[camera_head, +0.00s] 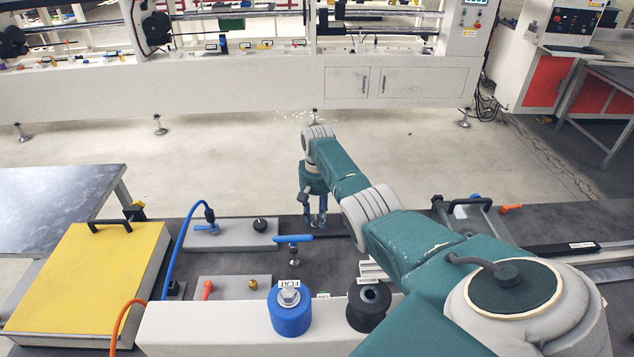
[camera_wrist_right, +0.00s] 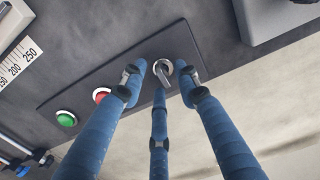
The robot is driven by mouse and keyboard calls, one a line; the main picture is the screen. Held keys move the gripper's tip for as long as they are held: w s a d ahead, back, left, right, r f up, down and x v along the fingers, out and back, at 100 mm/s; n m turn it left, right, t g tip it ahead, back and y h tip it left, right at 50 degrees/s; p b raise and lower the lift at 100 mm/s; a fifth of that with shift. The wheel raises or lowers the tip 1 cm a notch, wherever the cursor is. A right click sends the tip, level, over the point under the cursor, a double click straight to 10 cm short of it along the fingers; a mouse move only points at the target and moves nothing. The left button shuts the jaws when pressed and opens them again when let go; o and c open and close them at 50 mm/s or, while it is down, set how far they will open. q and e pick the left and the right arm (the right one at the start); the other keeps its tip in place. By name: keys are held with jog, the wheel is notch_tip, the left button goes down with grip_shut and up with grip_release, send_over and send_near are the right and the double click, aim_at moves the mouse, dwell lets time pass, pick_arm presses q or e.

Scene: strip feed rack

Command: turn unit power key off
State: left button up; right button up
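In the right wrist view, a silver key switch (camera_wrist_right: 164,71) sits at one end of a dark panel plate (camera_wrist_right: 126,83). Its narrow grip slants slightly down to the right. My right gripper (camera_wrist_right: 161,79) is open, with one blue finger on each side of the key and a third below it. I see gaps beside the key; whether the third finger touches it I cannot tell. In the head view, my right gripper (camera_head: 314,212) points down at the dark bench; the key cannot be made out there. My left gripper is not in view.
A red button (camera_wrist_right: 101,95) and a green button (camera_wrist_right: 66,118) share the plate. On the bench are a blue roller (camera_head: 289,318), a black roller (camera_head: 368,312), a blue-handled part (camera_head: 300,239) and a yellow-topped box (camera_head: 80,275). A large white machine (camera_head: 235,88) stands beyond open floor.

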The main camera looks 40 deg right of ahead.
grip_shut()
